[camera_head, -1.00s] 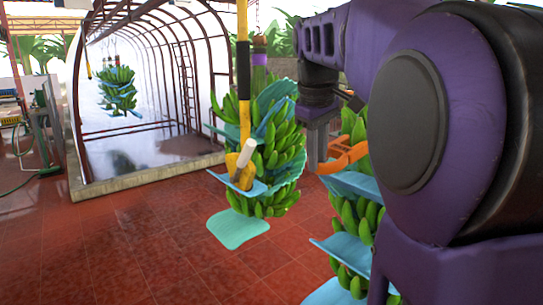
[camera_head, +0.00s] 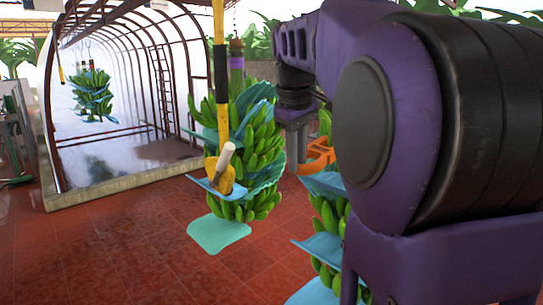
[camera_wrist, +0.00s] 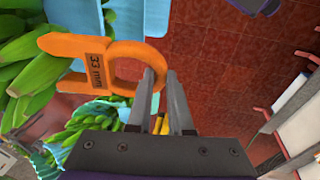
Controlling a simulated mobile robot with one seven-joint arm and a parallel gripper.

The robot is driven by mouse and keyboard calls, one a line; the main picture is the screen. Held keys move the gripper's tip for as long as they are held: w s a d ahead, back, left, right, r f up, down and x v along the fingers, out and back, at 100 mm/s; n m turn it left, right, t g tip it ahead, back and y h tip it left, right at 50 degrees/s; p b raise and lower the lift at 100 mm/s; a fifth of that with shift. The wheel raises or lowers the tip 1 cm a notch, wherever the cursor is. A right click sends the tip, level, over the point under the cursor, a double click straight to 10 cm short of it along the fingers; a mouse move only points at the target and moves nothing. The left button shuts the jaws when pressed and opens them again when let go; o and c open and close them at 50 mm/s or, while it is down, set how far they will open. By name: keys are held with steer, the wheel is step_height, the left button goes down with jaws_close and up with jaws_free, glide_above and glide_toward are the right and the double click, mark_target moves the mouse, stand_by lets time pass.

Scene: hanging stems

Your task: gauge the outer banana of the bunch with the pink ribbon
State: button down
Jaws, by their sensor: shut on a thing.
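My gripper (camera_head: 297,150) is shut on the orange gauge (camera_head: 318,158). In the wrist view, the gripper fingers (camera_wrist: 163,95) stand at the ring of the gauge (camera_wrist: 95,68), which is marked "33 mm". The open end of the gauge points left, towards green bananas (camera_wrist: 38,72) close by; I cannot tell whether it touches one or sits around it. In the head view, the right-hand bunch (camera_head: 328,215) with blue sheets hangs behind my arm, its top hidden. The middle bunch (camera_head: 255,145) has a purple band (camera_head: 237,62) on its stem. No pink ribbon shows.
A yellow and black pole (camera_head: 220,70) with a pale-ended yellow part hangs before the middle bunch. A far bunch (camera_head: 92,95) hangs in the arched tunnel (camera_head: 160,60). A teal sheet (camera_head: 218,233) lies below the middle bunch. The red tiled floor (camera_head: 130,245) at left is clear.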

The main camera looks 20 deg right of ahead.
steer(key=shift+d, duration=0.1)
steer(key=s+a+b, duration=0.1)
steer(key=s+a, duration=0.2)
steer(key=a, duration=0.7)
steer(key=shift+s+a, duration=0.15)
steer(key=shift+s, duration=0.25)
stand_by(0.4)
